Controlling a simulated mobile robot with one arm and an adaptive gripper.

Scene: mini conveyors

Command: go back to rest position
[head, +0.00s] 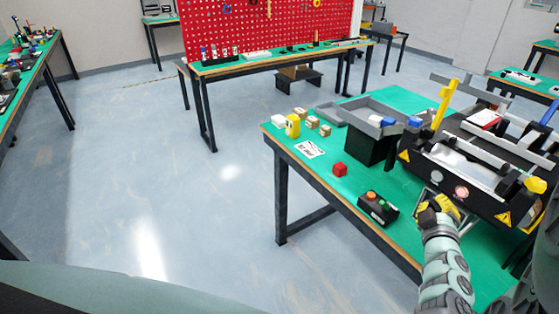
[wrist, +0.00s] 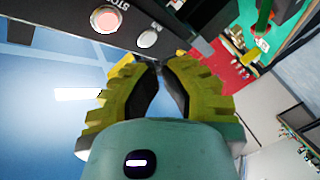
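My gripper (head: 437,207) shows in the head view over the near right of the green-topped table (head: 318,175), in front of the black conveyor machine (head: 470,170). In the wrist view my gripper (wrist: 158,66) has its yellow fingers drawn together, with the dark tips meeting or nearly meeting. Nothing shows between them. Whether the fingers touch the panel cannot be told.
A yellow item (head: 292,126), small boxes (head: 312,122) and a grey tray (head: 372,115) are farther back. Open floor (head: 180,190) lies left.

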